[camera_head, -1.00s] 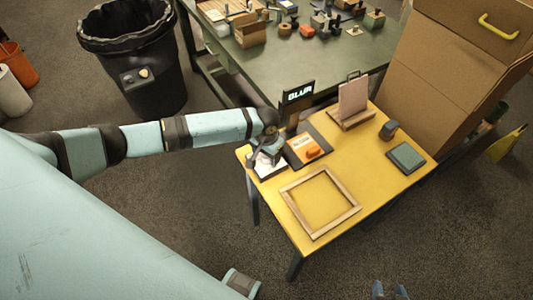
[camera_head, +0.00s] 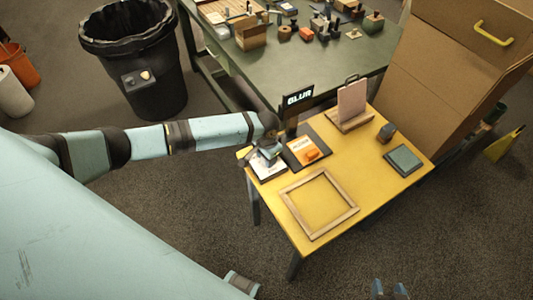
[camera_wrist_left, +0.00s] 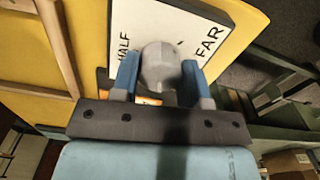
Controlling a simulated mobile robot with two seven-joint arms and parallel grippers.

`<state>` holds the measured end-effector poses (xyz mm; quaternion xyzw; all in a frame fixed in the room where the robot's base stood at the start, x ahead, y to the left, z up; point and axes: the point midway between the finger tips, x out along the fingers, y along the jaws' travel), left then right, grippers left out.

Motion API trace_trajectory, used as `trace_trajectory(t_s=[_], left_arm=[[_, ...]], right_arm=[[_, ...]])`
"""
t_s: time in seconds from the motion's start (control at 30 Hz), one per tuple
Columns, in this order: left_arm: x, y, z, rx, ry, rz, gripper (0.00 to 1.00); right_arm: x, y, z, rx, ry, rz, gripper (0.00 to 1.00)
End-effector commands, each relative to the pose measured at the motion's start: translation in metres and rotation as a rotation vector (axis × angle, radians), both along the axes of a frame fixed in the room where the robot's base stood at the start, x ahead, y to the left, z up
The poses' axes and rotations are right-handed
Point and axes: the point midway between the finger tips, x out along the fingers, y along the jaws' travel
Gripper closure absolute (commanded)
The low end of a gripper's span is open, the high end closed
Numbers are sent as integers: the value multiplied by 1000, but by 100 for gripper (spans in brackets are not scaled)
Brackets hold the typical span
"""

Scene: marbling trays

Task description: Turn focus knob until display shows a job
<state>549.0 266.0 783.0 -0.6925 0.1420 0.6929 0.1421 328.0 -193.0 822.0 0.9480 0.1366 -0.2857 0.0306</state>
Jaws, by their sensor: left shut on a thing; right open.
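The display (camera_head: 298,97) is a small black sign that reads BLUR, at the far left edge of the yellow table. The focus knob (camera_wrist_left: 160,66) is a rounded grey piece on a white dial plate (camera_wrist_left: 150,22), whose visible words are HALF and FAR. My left gripper (camera_wrist_left: 162,78) has its two blue fingers on either side of the knob, shut on it. In the head view my left gripper (camera_head: 266,157) is over the plate and hides the knob. My right gripper (camera_head: 390,288) is open and empty at the bottom edge, away from the table.
On the yellow table (camera_head: 262,212) lie a wooden frame (camera_head: 288,200), an orange-and-white card on a dark board (camera_head: 318,143), an upright clipboard-like panel (camera_head: 351,98), a dark block (camera_head: 386,132) and a grey-green pad (camera_head: 403,160). A cardboard box (camera_head: 440,80) stands behind, right.

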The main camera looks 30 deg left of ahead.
Motion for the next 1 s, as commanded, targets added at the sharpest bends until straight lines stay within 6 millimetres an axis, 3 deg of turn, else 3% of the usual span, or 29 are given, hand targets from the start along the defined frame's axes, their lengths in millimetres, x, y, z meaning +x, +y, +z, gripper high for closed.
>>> trace_trajectory(t_s=[0.4,1.0], left_arm=[[0,0,3,0,0,-394,82],[1,-1,1,0,-2,-965,82]], right_arm=[[0,0,28,0,1,0,52],[0,0,42,-1,0,0,52]])
